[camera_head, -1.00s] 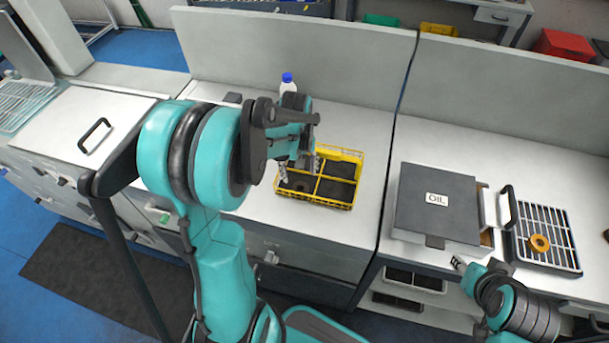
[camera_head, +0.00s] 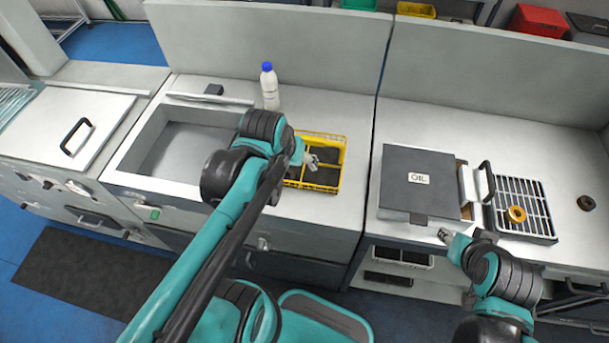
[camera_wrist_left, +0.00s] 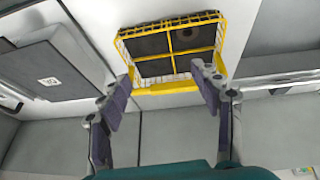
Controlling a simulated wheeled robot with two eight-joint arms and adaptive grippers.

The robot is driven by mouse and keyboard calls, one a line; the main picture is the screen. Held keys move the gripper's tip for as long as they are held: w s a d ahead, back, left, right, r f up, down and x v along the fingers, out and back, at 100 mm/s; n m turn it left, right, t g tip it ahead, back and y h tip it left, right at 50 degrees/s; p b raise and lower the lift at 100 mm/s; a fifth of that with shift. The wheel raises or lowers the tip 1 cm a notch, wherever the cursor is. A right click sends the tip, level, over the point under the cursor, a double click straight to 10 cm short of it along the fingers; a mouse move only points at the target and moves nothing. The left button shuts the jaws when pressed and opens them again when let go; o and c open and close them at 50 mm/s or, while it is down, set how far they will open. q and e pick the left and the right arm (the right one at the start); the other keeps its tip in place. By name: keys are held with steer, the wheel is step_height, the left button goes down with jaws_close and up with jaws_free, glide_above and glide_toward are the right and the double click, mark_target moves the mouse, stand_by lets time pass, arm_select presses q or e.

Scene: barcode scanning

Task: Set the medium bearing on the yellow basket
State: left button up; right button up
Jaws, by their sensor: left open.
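The yellow basket (camera_head: 343,160) stands on the worktop, divided into dark compartments. It also shows in the left wrist view (camera_wrist_left: 169,86). A gold ring (camera_head: 516,214) lies on the grill rack, and a dark ring (camera_head: 586,203) on the far right worktop. My right gripper (camera_head: 445,236) is by the right bench's front edge.
A grey OIL box (camera_head: 420,205) stands right of the basket, beside the black grill rack (camera_head: 542,205). A white bottle (camera_head: 269,92) with a blue cap stands behind the basket. An open sink-like basin (camera_head: 178,150) is on its left.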

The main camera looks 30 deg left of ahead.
arm_select(q)
steer(key=s+d+m+t, duration=0.2)
steer(key=s, duration=0.1)
steer(key=shift+d+f+m, duration=0.2)
steer(key=shift+d+m, duration=0.15)
steer(key=shift+m, duration=0.05)
step_height(320, 180, down, 5)
steer(key=b, duration=0.5)
stand_by(0.6)
